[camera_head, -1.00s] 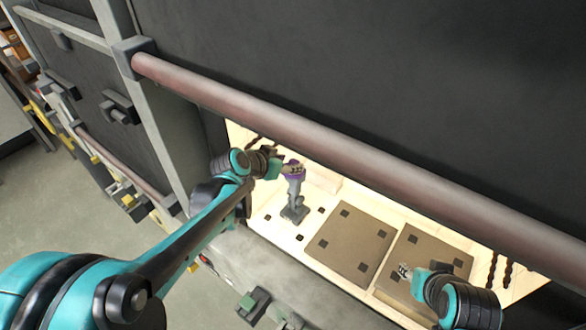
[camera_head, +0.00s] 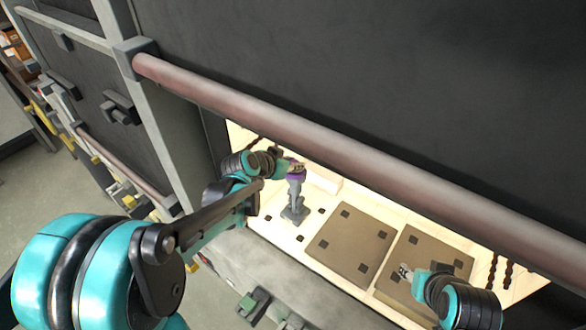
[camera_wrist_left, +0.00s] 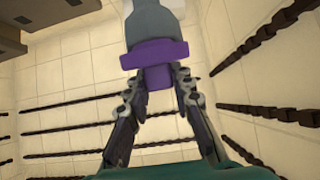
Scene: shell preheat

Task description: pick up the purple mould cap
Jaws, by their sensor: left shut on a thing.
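The purple mould cap (camera_head: 297,177) sits at the top of an upright grey mould piece (camera_head: 295,196) inside the lit chamber.
Two brown square plates, one in the middle (camera_head: 350,245) and one at right (camera_head: 428,255), lie on the pale chamber floor. A thick brownish bar (camera_head: 330,140) crosses above the opening below a dark panel. Dark twisted rods (camera_wrist_left: 75,130) line the chamber walls.

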